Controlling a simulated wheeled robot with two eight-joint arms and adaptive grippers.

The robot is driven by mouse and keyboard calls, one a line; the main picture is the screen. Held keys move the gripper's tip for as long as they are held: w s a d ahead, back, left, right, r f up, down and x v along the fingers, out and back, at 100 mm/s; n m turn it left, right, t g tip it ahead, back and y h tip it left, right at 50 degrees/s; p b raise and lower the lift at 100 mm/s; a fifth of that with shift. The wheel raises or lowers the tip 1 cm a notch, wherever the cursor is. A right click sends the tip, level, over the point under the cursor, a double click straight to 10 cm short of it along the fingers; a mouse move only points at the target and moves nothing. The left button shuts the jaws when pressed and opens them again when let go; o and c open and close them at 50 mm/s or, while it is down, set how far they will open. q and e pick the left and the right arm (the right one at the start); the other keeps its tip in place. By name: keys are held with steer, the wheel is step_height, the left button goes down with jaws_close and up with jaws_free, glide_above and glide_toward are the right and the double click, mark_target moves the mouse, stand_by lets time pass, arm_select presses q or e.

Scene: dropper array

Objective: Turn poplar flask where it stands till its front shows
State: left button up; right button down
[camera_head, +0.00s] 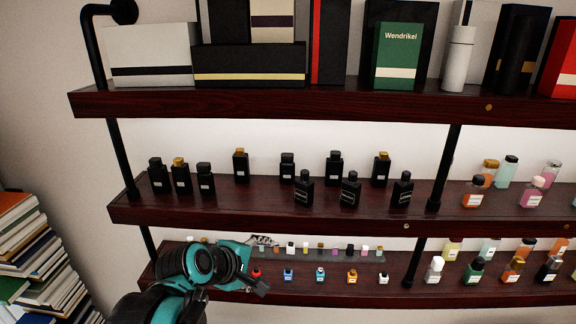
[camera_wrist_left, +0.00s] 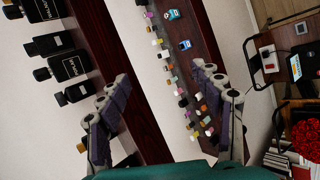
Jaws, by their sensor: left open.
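Several small black flasks stand on the middle shelf in the head view, such as one with a gold cap (camera_head: 241,166) and one at the front with a white-lettered face (camera_head: 350,190). Their labels are too small to read, so I cannot tell which is the poplar flask. Some dark flasks also show at the upper left of the left wrist view, one with lettering (camera_wrist_left: 68,66). My left gripper (camera_head: 260,266) is in front of the lower shelf, below the black flasks. In the left wrist view its fingers (camera_wrist_left: 165,95) are apart with nothing between them. My right gripper is not in view.
The lower shelf (camera_head: 330,291) holds rows of small coloured bottles close to my left gripper. The upper shelf (camera_head: 290,103) holds boxes above the flasks. A black post (camera_head: 443,165) stands right of them. Books (camera_head: 35,250) are stacked at the left.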

arm_select(q)
steer(key=w+d+r+n+t+h, duration=0.1)
steer(key=w+d+r+n+h, duration=0.15)
steer(key=w+r+n, duration=0.55)
steer(key=n+t, duration=0.1)
steer(key=n, duration=0.6)
glide_toward(301, 185)
steer(key=shift+h, duration=0.35)
steer(key=x, duration=0.4)
steer(key=shift+w+a+f, duration=0.1)
steer(key=shift+a+f, duration=0.05)
steer(key=shift+a, duration=0.1)
steer(key=shift+w+d, duration=0.2)
steer(key=shift+w, duration=0.05)
steer(key=p+x, duration=0.1)
steer(key=x, duration=0.6)
steer(key=shift+d, duration=0.1)
